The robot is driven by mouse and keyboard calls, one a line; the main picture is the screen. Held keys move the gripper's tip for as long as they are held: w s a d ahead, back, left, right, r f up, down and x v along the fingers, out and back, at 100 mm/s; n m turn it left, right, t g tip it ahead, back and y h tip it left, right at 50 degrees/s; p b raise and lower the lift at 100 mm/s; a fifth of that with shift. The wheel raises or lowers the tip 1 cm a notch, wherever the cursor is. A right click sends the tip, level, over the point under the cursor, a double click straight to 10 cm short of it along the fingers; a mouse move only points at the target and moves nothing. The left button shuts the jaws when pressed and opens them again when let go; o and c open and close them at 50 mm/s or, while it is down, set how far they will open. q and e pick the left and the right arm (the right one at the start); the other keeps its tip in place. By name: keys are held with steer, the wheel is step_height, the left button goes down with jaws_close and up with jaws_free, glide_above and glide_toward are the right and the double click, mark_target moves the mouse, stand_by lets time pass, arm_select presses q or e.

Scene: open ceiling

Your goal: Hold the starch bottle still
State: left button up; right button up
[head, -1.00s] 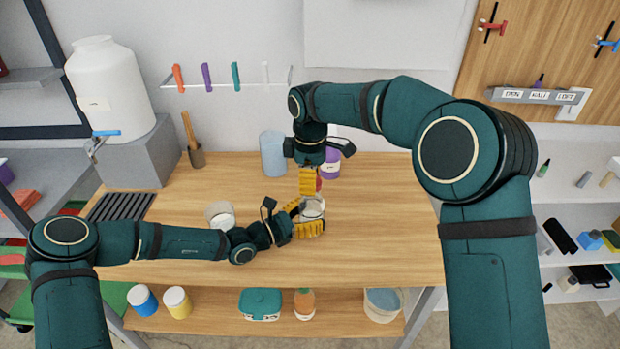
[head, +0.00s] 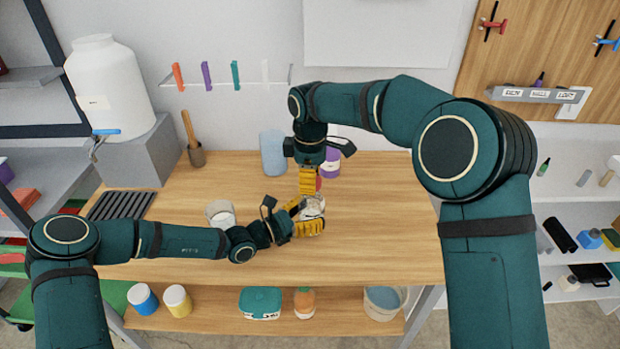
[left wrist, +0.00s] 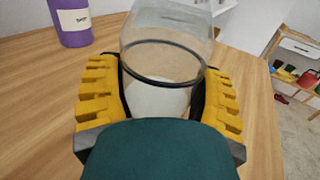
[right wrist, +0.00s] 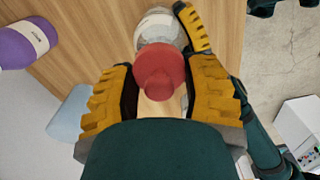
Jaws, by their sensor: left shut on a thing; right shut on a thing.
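The starch bottle (head: 314,207) is clear, with white contents low inside and a dark ring around it. It stands over the front middle of the table. My left gripper (head: 307,218) is shut around it, and the left wrist view shows the bottle (left wrist: 165,60) between both yellow fingers. My right gripper (head: 306,184) points down just above and behind the bottle.
A purple labelled jar (head: 330,163) and a pale blue cylinder (head: 273,153) stand behind. A clear beaker with white contents (head: 221,213) stands left of my left gripper. A white tank (head: 108,85) stands at the far left. The table's right side (head: 390,220) is clear.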

steer(key=shift+f, duration=0.75)
stand_by(0.8)
steer(key=o, duration=1.2)
steer(key=shift+c, duration=0.2)
steer(key=shift+r, duration=3)
